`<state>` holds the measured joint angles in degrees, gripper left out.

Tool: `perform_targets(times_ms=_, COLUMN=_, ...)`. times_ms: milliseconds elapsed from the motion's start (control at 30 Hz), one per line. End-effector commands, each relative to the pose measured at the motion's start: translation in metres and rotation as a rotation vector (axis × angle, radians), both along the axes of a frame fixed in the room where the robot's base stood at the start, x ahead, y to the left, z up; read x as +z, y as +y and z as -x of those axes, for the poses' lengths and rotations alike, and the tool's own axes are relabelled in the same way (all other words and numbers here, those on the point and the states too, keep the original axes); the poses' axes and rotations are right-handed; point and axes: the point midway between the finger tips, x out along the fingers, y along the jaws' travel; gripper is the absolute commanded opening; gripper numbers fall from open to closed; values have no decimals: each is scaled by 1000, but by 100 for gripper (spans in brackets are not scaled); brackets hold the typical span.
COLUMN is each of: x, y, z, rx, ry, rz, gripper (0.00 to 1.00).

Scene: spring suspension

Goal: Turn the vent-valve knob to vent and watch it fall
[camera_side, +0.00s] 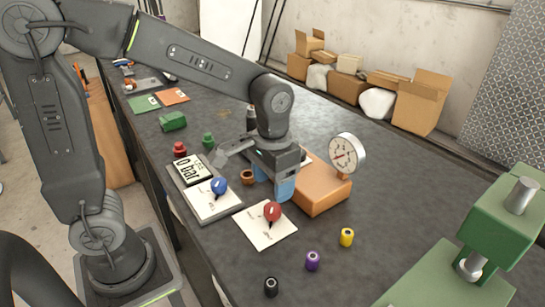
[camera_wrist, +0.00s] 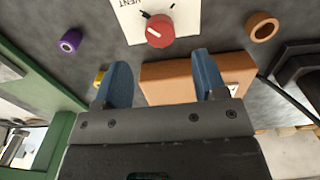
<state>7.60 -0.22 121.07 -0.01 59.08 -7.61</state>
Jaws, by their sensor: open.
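The red vent-valve knob (camera_side: 272,210) sits on a white plate (camera_side: 253,230) on the dark bench. In the wrist view, the red knob (camera_wrist: 160,31) is at the top middle on the white plate, which is lettered VENT; its top edge is cut off. My gripper (camera_side: 275,182) is open with nothing between its blue fingers. It is above the bench just behind the red knob, beside the orange block (camera_side: 325,198). In the wrist view my gripper (camera_wrist: 161,66) has its fingers spread below the knob, not touching it. A round dial gauge (camera_side: 346,152) stands on the orange block.
Purple (camera_side: 313,261), yellow (camera_side: 347,237) and black (camera_side: 271,287) bushings stand at the front. A green machine (camera_side: 495,220) is at right.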

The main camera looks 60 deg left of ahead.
Motion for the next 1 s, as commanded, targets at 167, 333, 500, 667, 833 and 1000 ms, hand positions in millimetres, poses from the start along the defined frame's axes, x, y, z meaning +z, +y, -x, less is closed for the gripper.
perform_targets(times_ms=167, x=37, y=0, z=0, rx=0, ry=-5, rz=1, gripper=65)
perform_targets(times_ms=333, x=56, y=0, z=0, rx=0, ry=-1, rz=0, gripper=65)
perform_targets(times_ms=500, x=62, y=0, z=0, rx=0, ry=0, rz=0, gripper=65)
perform_targets(times_ms=667, x=62, y=0, z=0, rx=0, ry=1, rz=0, gripper=65)
perform_targets(times_ms=833, x=64, y=1, z=3, rx=1, ry=-12, rz=2, gripper=65)
perform_targets(times_ms=1000, x=73, y=13, z=27, rx=3, ry=-115, rz=12, gripper=65)
